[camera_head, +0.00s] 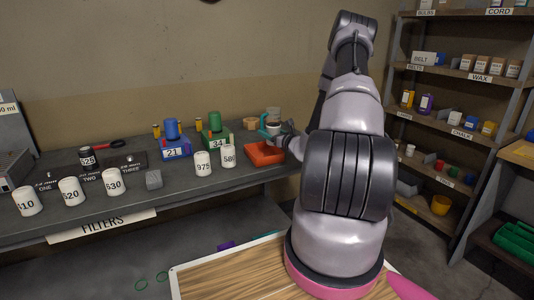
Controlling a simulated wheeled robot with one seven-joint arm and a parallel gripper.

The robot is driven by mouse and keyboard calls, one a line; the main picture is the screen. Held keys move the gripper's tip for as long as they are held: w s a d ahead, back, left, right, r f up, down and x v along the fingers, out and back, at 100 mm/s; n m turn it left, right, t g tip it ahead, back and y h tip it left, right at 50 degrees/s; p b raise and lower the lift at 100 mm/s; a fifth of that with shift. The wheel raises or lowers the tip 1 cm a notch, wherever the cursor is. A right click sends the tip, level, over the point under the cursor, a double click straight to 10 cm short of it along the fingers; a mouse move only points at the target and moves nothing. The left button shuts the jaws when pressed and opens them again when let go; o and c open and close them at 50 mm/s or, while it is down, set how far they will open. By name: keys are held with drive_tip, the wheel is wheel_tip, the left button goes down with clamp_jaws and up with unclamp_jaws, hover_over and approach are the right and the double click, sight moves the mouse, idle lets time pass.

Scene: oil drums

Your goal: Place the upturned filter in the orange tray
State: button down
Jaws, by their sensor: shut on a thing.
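The orange tray (264,160) sits on the bench near its right end, and its inside looks empty from here. My gripper (273,128), with teal on its fingers, is up behind and above the tray. It is shut on a small pale filter (273,129) with a darker top. The held filter looks roughly upright, but it is too small to read a label. Part of my gripper and wrist is hidden behind my own arm. Two white filters stand left of the tray, marked 975 (202,164) and 586 (228,156).
Shelves (460,75) stand at the right.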

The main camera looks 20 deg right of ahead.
drive_tip(key=shift+f, duration=3.15)
unclamp_jaws()
drive_tip(key=shift+f, duration=0.15)
